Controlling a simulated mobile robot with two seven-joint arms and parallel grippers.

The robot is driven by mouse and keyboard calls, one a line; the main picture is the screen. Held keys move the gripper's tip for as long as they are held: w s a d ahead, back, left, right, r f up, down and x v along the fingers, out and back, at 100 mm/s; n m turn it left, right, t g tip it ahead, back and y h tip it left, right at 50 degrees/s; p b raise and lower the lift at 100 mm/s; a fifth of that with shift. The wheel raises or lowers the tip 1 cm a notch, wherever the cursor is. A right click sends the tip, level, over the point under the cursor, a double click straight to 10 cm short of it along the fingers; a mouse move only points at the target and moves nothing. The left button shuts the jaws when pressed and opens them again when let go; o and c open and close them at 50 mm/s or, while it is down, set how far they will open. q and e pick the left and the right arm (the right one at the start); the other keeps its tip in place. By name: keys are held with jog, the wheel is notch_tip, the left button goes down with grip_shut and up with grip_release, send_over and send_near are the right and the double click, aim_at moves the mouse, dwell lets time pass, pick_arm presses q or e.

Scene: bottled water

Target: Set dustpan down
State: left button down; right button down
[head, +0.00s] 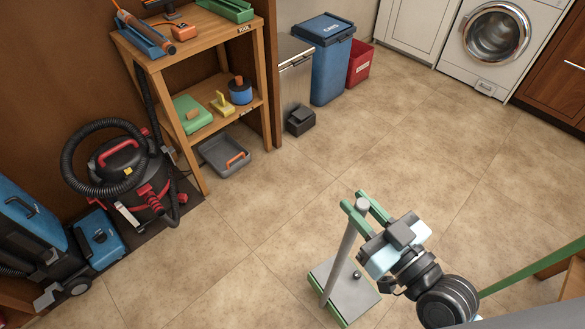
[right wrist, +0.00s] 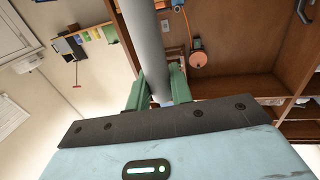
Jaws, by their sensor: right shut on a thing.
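The dustpan (head: 349,301) is a flat grey pan with green edges and an upright grey pole handle (head: 339,255). It is in the lower middle of the head view, low over the tiled floor; I cannot tell if it touches it. My right gripper (head: 361,207) is shut on the upper part of the pole, with its green fingers on either side. In the right wrist view, the grey pole (right wrist: 146,45) runs between the green fingers (right wrist: 160,90). The pan is out of sight there. My left gripper is in neither view.
A wooden shelf (head: 187,140) with tools stands at the upper left, a black and red vacuum (head: 125,165) beside it. A metal bin, a blue bin (head: 328,75) and a red bin (head: 358,62) stand along the wall. A green pole (head: 530,266) crosses at the right. The middle floor (head: 400,140) is clear.

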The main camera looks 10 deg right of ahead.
jog(key=w+d+r+m+t+h, duration=0.2)
jog(key=w+d+r+m+h, duration=0.2)
jog(key=h, duration=0.4)
jog(key=shift+d+r+m, duration=0.15)
jog(key=shift+d+m, duration=0.55)
jog(key=shift+d, duration=0.6)
